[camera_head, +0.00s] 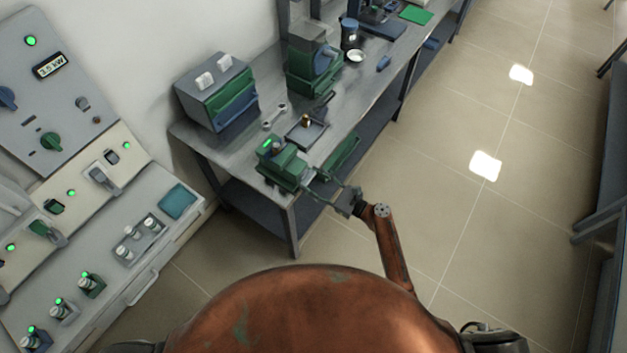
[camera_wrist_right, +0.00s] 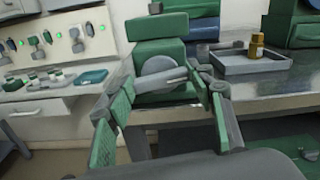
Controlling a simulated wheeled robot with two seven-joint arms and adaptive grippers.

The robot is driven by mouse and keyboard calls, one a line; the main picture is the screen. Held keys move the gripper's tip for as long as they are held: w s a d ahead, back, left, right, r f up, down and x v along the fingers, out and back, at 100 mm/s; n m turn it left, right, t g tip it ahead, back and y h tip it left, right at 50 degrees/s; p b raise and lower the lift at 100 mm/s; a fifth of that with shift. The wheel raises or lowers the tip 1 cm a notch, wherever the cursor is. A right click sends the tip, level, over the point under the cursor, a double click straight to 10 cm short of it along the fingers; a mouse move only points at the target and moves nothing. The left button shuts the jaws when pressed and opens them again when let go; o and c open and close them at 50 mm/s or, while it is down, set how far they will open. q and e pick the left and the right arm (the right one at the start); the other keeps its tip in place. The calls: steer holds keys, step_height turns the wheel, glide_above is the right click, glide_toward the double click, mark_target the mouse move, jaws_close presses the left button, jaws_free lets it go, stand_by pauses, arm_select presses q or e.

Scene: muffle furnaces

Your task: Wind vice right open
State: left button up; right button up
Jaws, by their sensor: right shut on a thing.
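The green vice (camera_head: 283,165) stands at the near corner of the grey workbench, with a small green light on top. In the right wrist view the vice (camera_wrist_right: 160,48) fills the upper middle, with a round grey disc on its front and a pale bar handle (camera_wrist_right: 163,79) across it. My right gripper (camera_head: 324,184) reaches the vice's front from the right. Its two green-and-grey fingers stand on either side of the bar handle and are shut on it. How far the vice's jaws are apart cannot be made out. My left gripper is out of view.
A grey tray (camera_head: 318,129) with a small brass piece (camera_head: 306,120) lies just behind the vice, with a spanner (camera_head: 274,116) to its left. A grey-green box (camera_head: 216,92) stands at the wall. Control panels fill the left. The floor (camera_head: 440,160) right of the bench is clear.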

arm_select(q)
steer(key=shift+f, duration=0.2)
arm_select(e)
steer(key=shift+f+n, duration=0.1)
steer(key=shift+n, duration=0.2)
steer(key=shift+n+b, duration=0.75)
steer(key=shift+n, duration=0.15)
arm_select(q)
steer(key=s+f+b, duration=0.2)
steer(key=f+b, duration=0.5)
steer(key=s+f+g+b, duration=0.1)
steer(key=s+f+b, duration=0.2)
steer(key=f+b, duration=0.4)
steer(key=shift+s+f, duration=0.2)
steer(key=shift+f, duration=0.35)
arm_select(e)
steer(key=shift+s+f+n, duration=0.1)
steer(key=shift+f+n, duration=0.1)
steer(key=shift+n, duration=6.1)
steer(key=shift+f+n, duration=0.2)
steer(key=shift+n, duration=6.1)
